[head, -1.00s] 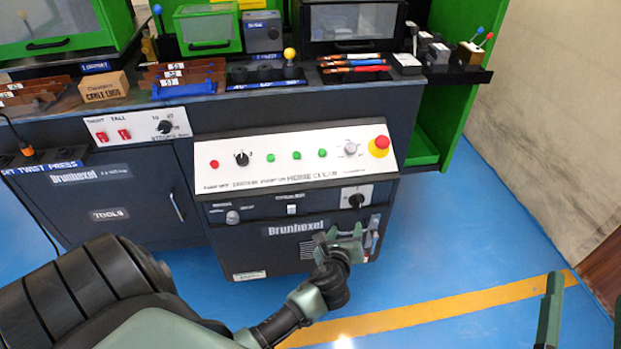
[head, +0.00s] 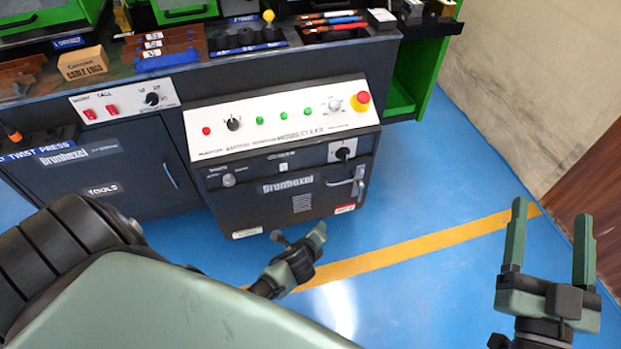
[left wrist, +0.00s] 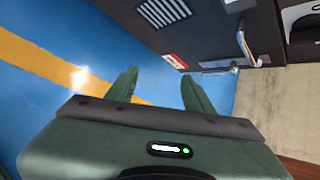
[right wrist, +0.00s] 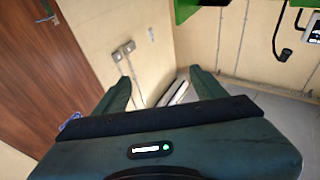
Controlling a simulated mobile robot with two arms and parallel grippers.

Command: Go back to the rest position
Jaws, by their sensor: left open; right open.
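My left gripper (head: 299,237) is low in front of the dark Brunhexel cabinet (head: 225,205), over the blue floor. It is apart from the cabinet's metal handle (head: 357,183). In the left wrist view its two fingers (left wrist: 158,78) are spread with nothing between them. My right gripper (head: 551,213) is at the right of the head view, over the floor, with its fingers apart and empty. The right wrist view shows its spread fingers (right wrist: 160,78) facing a wall and a door.
The sloped control panel (head: 280,122) carries green buttons and a red emergency stop (head: 360,101). The workbench behind holds a cardboard box (head: 83,64) and tools. Blue floor (head: 440,210) with a yellow line (head: 420,243) is clear at right. A wooden door (right wrist: 45,60) stands beside the wall.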

